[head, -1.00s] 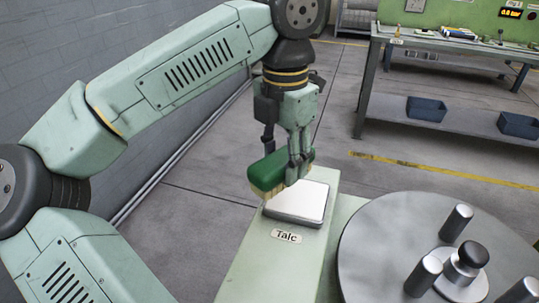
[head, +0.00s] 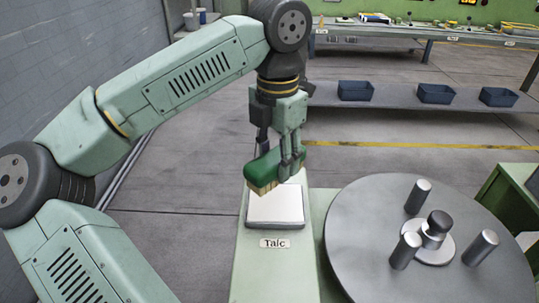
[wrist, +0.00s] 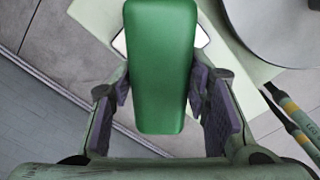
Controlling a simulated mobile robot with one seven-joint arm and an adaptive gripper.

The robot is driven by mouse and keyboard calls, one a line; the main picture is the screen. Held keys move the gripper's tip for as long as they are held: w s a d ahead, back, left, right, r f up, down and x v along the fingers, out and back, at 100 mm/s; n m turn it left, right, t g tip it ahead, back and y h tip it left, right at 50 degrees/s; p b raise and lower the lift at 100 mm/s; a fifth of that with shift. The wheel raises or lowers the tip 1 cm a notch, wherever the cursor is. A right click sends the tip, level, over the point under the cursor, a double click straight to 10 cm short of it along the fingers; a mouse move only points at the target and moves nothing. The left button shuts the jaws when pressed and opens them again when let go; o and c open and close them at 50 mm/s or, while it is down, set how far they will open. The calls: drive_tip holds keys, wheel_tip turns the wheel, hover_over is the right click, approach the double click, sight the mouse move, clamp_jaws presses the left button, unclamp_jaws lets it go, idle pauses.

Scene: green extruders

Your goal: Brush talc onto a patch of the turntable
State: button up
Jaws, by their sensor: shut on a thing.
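My gripper (head: 287,160) is shut on a brush with a green back (head: 262,168) and pale bristles. The brush is over the left part of the white talc tray (head: 275,212); I cannot tell whether the bristles touch the talc. The tray sits on a pale green stand with a "Talc" label at its front. In the wrist view the green brush back (wrist: 162,65) lies between the fingers and hides most of the tray. The grey turntable (head: 365,255) is to the right of the tray, its visible top bare apart from its metal fittings.
Several upright metal posts (head: 418,197) and a dark-topped central knob (head: 437,225) rise from the turntable. A workbench (head: 380,95) with blue bins stands at the back. A grey wall is at left. Open floor lies behind the stand.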

drive_tip(key=shift+f, duration=0.15)
drive_tip(key=shift+f+b, duration=1.95)
drive_tip(key=shift+f, duration=0.95)
drive_tip(key=shift+f+b, duration=0.55)
drive_tip(key=shift+b, duration=0.05)
drive_tip(key=shift+d+r+p, duration=0.1)
drive_tip(key=shift+r+p, duration=2.25)
drive_tip(key=shift+r, duration=1.25)
drive_tip(key=shift+f, duration=0.1)
